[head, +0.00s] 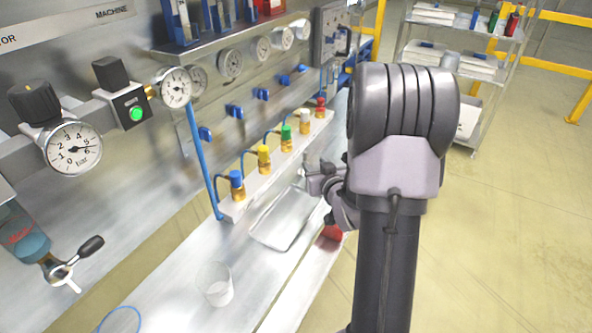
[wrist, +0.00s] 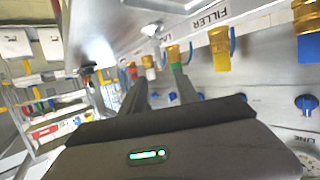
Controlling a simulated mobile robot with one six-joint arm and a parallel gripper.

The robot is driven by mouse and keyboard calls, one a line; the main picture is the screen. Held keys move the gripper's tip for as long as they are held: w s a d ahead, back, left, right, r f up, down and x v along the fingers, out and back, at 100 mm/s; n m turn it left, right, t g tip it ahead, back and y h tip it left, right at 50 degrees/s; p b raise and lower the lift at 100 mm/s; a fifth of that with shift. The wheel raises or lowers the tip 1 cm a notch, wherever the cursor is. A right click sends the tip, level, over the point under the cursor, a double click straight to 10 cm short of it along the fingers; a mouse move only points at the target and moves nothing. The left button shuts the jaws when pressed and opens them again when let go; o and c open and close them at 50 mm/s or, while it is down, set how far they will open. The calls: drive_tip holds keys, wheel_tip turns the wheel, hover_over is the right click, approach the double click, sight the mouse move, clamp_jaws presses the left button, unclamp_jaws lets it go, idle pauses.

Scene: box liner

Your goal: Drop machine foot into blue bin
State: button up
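My gripper (head: 322,182) is beside the metal bench, near the row of colored valves, and partly hidden by my arm in the head view. In the wrist view its two dark fingers (wrist: 160,92) stand apart, with nothing seen between them. I cannot pick out a machine foot in either view. I cannot clearly identify a blue bin; blue holders (head: 181,22) stand on the upper shelf.
A shallow metal tray (head: 290,220) and a clear cup (head: 215,284) are on the bench. Brass valves with colored caps (head: 264,158) line the panel. A wire shelf rack (head: 463,60) stands at the back right. The floor (head: 510,220) to the right is clear.

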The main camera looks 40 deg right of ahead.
sight(306, 153)
drive_tip(key=b+x, duration=0.2)
drive_tip(key=x, duration=0.9)
drive_tip(key=shift+r+b, duration=0.1)
drive_tip(key=shift+b, duration=0.2)
drive_tip(key=shift+s+r, duration=0.1)
clamp_jaws()
idle(0.5)
